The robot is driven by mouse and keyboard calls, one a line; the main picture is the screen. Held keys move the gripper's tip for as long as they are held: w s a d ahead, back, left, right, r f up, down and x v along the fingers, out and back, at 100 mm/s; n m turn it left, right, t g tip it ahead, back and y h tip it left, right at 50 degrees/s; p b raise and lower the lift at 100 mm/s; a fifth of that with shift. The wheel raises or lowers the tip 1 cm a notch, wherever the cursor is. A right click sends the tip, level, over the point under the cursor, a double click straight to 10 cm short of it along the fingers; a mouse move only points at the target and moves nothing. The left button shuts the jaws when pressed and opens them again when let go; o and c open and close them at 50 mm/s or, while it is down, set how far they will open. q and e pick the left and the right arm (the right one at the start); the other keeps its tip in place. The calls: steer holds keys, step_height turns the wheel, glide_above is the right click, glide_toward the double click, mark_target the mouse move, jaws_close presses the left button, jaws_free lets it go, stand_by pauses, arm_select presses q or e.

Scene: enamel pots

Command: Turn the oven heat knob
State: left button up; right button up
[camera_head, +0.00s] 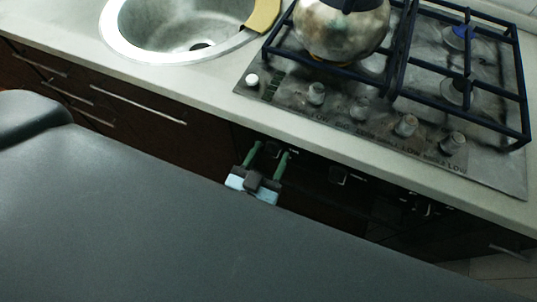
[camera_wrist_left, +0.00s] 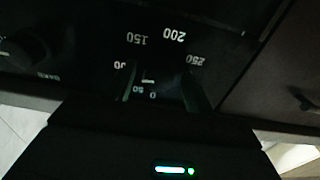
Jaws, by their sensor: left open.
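The oven heat knob (camera_wrist_left: 150,77) is dark and hard to make out in the left wrist view. It sits amid a ring of white numbers from 0 to 250 on the black oven front. In the head view a dark knob (camera_head: 274,151) shows under the counter edge between my fingertips. My left gripper (camera_head: 270,153) has green fingers, spread apart, pointing at the oven front. In the left wrist view the fingers (camera_wrist_left: 160,82) stand on either side of the dial's middle. Whether they touch the knob is too dark to tell. My right gripper is not in view.
Another dark knob (camera_wrist_left: 28,45) is at the left in the wrist view. More oven controls (camera_head: 338,175) lie to the right under the counter. Above are the gas hob (camera_head: 345,118) with several knobs, a metal kettle (camera_head: 342,30) and a round sink (camera_head: 165,50).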

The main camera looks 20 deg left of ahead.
arm_select(q)
steer(key=c, duration=0.9)
